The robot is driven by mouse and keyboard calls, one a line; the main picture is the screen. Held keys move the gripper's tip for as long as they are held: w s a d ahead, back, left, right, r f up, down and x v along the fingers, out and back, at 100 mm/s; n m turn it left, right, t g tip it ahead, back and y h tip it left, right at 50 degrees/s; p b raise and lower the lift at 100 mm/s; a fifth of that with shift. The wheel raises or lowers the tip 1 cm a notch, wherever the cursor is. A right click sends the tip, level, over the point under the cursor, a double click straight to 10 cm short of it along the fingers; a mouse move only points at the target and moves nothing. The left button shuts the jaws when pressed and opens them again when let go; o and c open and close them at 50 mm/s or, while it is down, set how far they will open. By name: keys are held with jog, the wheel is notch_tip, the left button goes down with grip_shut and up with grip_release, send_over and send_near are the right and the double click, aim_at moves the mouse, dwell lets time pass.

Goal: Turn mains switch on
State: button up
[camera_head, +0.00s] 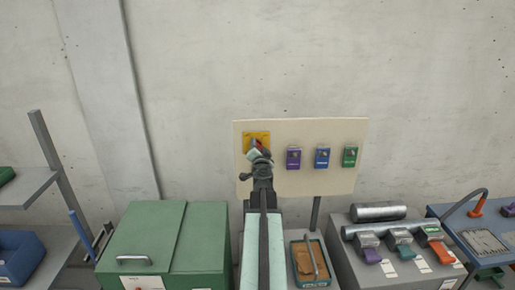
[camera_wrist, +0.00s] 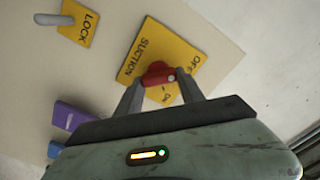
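A red rotary knob (camera_wrist: 158,73) sits on a yellow plate (camera_wrist: 134,66) in the wrist view. The plate reads SUCTION, with OFF at its right corner and ON nearer my gripper; I see no mains label. A pale dot marks the knob's right end. My gripper (camera_wrist: 159,80) has one finger on each side of the knob, and both fingertips appear to touch it. In the head view the yellow plate (camera_head: 262,136) is at the board's upper left, partly hidden by my gripper (camera_head: 257,152).
The cream board (camera_head: 300,181) also carries purple (camera_head: 293,158), blue (camera_head: 322,158) and green (camera_head: 350,156) switch boxes. A yellow LOCK plate (camera_wrist: 80,27) with a grey lever is left in the wrist view. A green cabinet (camera_head: 150,238) and grey bench (camera_head: 385,275) stand below.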

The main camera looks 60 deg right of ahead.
jog(key=shift+m, duration=0.3)
jog(key=m, duration=0.3)
jog(key=shift+f+m, duration=0.1)
jog(key=shift+m, duration=0.2)
jog(key=shift+f+m+b, duration=0.2)
jog(key=shift+m+b, duration=0.05)
jog(key=shift+m, duration=3.15)
jog(key=shift+f+m+b, duration=0.15)
jog(key=shift+m+b, duration=0.05)
jog(key=shift+m, duration=3.2)
jog(key=o, duration=1.4)
jog(key=shift+c, duration=0.2)
jog(key=shift+a, duration=0.1)
